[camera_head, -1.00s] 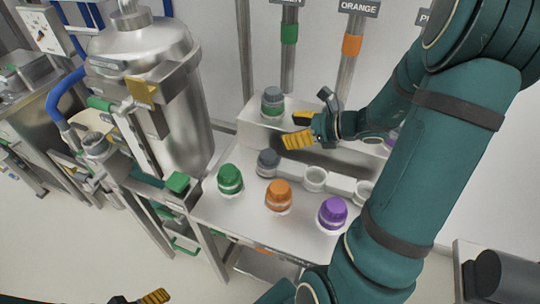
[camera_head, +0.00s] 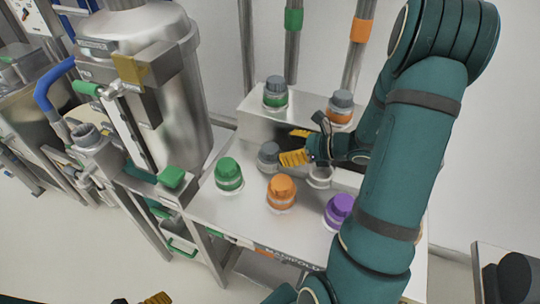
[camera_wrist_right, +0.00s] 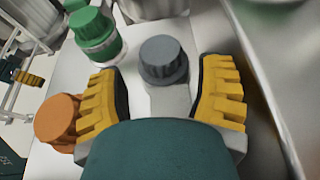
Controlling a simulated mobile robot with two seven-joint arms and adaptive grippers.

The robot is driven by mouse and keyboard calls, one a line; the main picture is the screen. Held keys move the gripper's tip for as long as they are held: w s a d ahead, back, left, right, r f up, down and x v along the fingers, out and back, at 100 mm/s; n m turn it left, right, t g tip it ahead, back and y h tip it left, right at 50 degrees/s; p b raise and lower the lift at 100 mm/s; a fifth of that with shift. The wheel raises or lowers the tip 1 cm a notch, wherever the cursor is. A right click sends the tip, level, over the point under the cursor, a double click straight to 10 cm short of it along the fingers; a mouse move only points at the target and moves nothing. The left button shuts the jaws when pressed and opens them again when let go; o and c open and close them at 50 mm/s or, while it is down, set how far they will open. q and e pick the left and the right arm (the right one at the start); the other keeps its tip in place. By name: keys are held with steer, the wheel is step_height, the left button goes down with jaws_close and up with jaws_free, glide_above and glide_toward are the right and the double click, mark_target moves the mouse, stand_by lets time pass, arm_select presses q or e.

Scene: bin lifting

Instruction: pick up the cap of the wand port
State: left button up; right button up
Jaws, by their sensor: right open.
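In the right wrist view the grey cap (camera_wrist_right: 163,58) lies ahead, centred between the spread fingers (camera_wrist_right: 164,82). Nothing is held, and the fingers look clear of the cap. My left gripper (camera_head: 148,299) shows only in part at the bottom edge; its opening cannot be judged.
Green (camera_head: 228,174), orange (camera_head: 281,192) and purple (camera_head: 339,210) capped containers stand on the bench front. Two grey-capped containers, green-banded (camera_head: 275,93) and orange-banded (camera_head: 340,108), stand on the upper step. An open white ring (camera_head: 320,177) is near the gripper. A steel tank (camera_head: 160,90) stands left.

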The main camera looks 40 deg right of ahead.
mark_target(272, 148)
steer(key=b+x, duration=0.1)
steer(key=x, duration=0.5)
steer(key=shift+f, duration=0.1)
steer(key=c, duration=1)
